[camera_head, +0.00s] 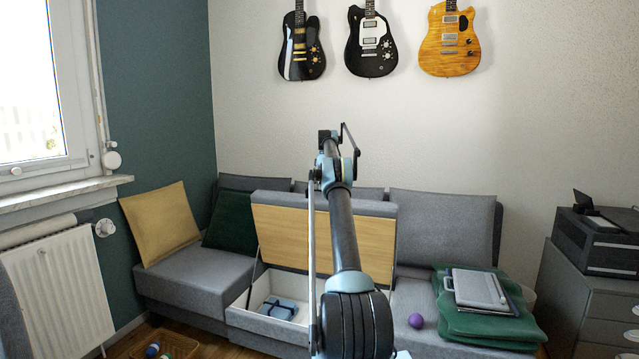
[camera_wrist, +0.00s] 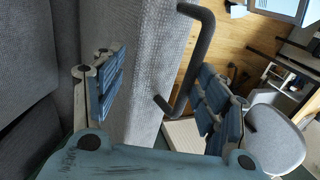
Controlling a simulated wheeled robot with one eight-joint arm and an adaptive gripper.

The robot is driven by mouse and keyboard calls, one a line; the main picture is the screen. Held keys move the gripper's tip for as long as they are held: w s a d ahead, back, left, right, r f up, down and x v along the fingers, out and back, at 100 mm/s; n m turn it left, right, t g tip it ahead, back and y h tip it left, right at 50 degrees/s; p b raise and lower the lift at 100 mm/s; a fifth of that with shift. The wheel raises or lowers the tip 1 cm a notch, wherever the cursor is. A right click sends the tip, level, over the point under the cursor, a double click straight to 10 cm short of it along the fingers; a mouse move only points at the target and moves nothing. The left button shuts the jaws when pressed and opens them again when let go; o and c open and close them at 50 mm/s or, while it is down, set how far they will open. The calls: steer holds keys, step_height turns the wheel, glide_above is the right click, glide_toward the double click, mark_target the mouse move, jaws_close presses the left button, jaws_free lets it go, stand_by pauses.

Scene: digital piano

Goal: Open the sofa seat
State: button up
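The middle sofa seat (camera_head: 365,232) is raised and stands tilted back, with its wooden underside facing me. The white storage box (camera_head: 243,314) under it is uncovered, with a folded blue item (camera_head: 279,307) inside. My gripper (camera_head: 338,145) is above the raised seat's top edge in the head view. In the wrist view its two fingers (camera_wrist: 163,95) are apart. The seat's grey fabric (camera_wrist: 155,60) and a dark bar handle (camera_wrist: 197,62) show between and beyond them; I cannot tell whether they touch. My arm hides part of the seat and box.
A yellow cushion (camera_head: 160,222) stands on the left seat. A wicker basket (camera_head: 178,346) is on the floor at lower left.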

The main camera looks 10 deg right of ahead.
steer(key=o, duration=0.5)
steer(key=shift+w+d+f, duration=0.35)
steer(key=shift+w+f, duration=0.3)
steer(key=shift+f, duration=0.15)
steer(key=shift+o, duration=1.4)
steer(key=shift+a, duration=0.1)
steer(key=shift+s+a+r, duration=0.15)
steer(key=shift+s+r, duration=0.05)
steer(key=shift+r, duration=0.2)
steer(key=c, duration=0.3)
steer(key=shift+s+r, duration=0.25)
steer(key=c, duration=0.9)
steer(key=shift+o, duration=0.2)
steer(key=shift+a+r, duration=0.1)
steer(key=shift+r, duration=0.05)
steer(key=shift+s, duration=0.15)
